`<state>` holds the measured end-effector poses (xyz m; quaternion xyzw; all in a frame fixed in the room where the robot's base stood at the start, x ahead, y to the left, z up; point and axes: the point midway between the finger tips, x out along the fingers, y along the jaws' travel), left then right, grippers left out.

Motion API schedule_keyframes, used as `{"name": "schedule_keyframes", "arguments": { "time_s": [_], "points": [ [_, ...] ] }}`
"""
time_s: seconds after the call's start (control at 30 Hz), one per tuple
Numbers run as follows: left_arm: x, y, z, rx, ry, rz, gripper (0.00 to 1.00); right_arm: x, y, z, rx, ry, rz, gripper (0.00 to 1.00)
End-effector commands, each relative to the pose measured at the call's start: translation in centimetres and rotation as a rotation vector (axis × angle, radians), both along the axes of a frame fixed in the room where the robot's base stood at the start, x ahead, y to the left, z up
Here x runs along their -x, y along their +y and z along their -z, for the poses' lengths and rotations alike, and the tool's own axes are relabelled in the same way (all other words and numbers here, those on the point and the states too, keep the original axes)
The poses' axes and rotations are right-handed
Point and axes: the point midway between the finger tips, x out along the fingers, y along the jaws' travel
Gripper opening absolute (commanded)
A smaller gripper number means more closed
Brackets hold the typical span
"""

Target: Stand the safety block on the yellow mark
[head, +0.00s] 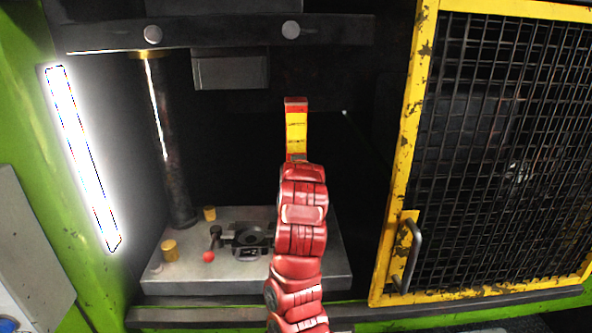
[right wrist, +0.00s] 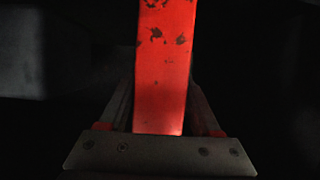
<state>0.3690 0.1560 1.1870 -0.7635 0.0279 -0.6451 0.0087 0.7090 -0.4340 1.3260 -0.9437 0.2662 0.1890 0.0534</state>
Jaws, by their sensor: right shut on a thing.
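The safety block (head: 296,128) is an upright bar, yellow along its middle with a red top end. It shows as a worn red face in the right wrist view (right wrist: 163,65). My right gripper (head: 296,158) is shut on its lower part, with a finger on either side of it. In the head view the block is inside the press opening, in front of the dark back, apparently above the bed. My red right arm hides part of the bed behind it. I cannot make out a yellow mark. My left gripper is not in view.
The grey press bed (head: 190,282) carries a dark die (head: 253,240), a red knob (head: 208,257) and two yellow cylinders (head: 169,250). A dark column (head: 172,150) stands at left. The upper beam (head: 220,33) hangs overhead. A yellow-framed mesh guard (head: 400,150) stands at right.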

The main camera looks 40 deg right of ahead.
Motion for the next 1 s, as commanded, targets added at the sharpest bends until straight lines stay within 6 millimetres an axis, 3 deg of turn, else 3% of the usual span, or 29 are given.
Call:
{"name": "schedule_keyframes", "arguments": {
  "time_s": [0.4, 0.43, 0.6, 1.0],
  "points": [
    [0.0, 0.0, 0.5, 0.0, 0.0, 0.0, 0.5, 0.0, 0.0, 0.5, 0.003, -0.006, 0.0, 0.0],
    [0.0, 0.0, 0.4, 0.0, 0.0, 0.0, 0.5, 0.0, 0.0, 0.4, 0.003, -0.006, 0.0, 0.68],
    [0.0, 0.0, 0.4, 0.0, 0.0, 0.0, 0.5, 0.0, 0.0, 0.5, 0.001, -0.004, 0.0, 0.99],
    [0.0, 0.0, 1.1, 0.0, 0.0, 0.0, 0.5, 0.8, 0.4, 0.4, 0.004, -0.003, 0.002, 1.0]
  ]
}}
